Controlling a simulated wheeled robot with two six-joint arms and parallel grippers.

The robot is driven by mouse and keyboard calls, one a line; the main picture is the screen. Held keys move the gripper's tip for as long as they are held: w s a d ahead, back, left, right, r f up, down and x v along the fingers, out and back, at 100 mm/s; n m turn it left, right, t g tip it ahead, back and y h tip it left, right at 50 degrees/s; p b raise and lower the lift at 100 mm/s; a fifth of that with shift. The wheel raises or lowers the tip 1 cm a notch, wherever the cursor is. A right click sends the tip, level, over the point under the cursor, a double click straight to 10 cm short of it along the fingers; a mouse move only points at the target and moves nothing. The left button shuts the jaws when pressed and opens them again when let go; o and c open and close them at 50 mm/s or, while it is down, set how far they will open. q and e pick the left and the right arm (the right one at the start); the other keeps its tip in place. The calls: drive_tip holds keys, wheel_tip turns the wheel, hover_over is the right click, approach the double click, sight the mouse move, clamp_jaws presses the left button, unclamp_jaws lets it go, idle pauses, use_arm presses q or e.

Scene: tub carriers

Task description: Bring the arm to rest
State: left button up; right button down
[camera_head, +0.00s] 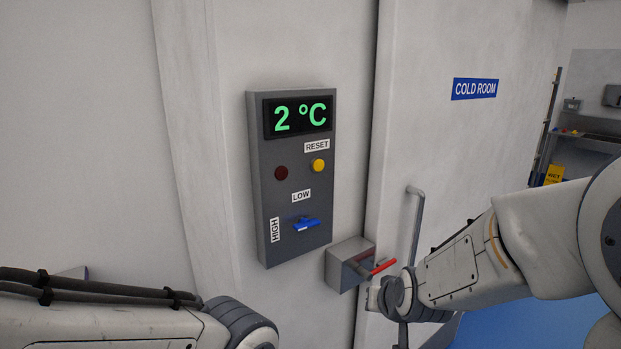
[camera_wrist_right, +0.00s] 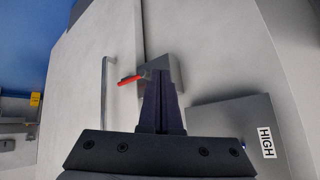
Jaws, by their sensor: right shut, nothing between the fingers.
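My right arm (camera_head: 465,265) comes in from the right in the head view. Its wrist is in front of the cold room door, just right of the small grey box with the red lever (camera_head: 383,266). In the right wrist view my right gripper (camera_wrist_right: 160,78) has its dark fingers together with nothing between them. The fingertips overlap the grey box (camera_wrist_right: 187,73) in that picture, and the red lever (camera_wrist_right: 131,79) shows to their left. Whether they touch the box I cannot tell. My left arm (camera_head: 110,325) lies along the lower left; its gripper is out of view.
A grey control panel (camera_head: 262,200) reads 2 °C, with a dark red lamp (camera_head: 281,173), a yellow button (camera_head: 318,165) and a blue handle (camera_head: 307,224). The door has a vertical handle (camera_head: 416,225) and a COLD ROOM sign (camera_head: 475,89). Blue floor (camera_head: 530,325) shows lower right.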

drive_tip(key=s+d+f+n+g+h, duration=0.1)
drive_tip(key=s+d+f+g, duration=0.2)
drive_tip(key=s, duration=0.4)
drive_tip(key=s+d+f+g, duration=0.3)
drive_tip(key=s+f, duration=0.1)
drive_tip(key=s, duration=0.2)
drive_tip(key=s+a+r+n, duration=0.2)
drive_tip(key=s+a, duration=0.2)
drive_tip(key=s+a+r+n+g, duration=0.1)
drive_tip(key=s+a+n, duration=0.2)
drive_tip(key=s+a, duration=0.2)
drive_tip(key=s+a+r+n+g+y, duration=0.1)
drive_tip(key=s+a+r+n, duration=0.1)
drive_tip(key=s+a, duration=0.2)
drive_tip(key=shift+s+a+r+n+b, duration=0.2)
drive_tip(key=shift+a+r+n+b, duration=0.1)
drive_tip(key=shift+a+b, duration=0.2)
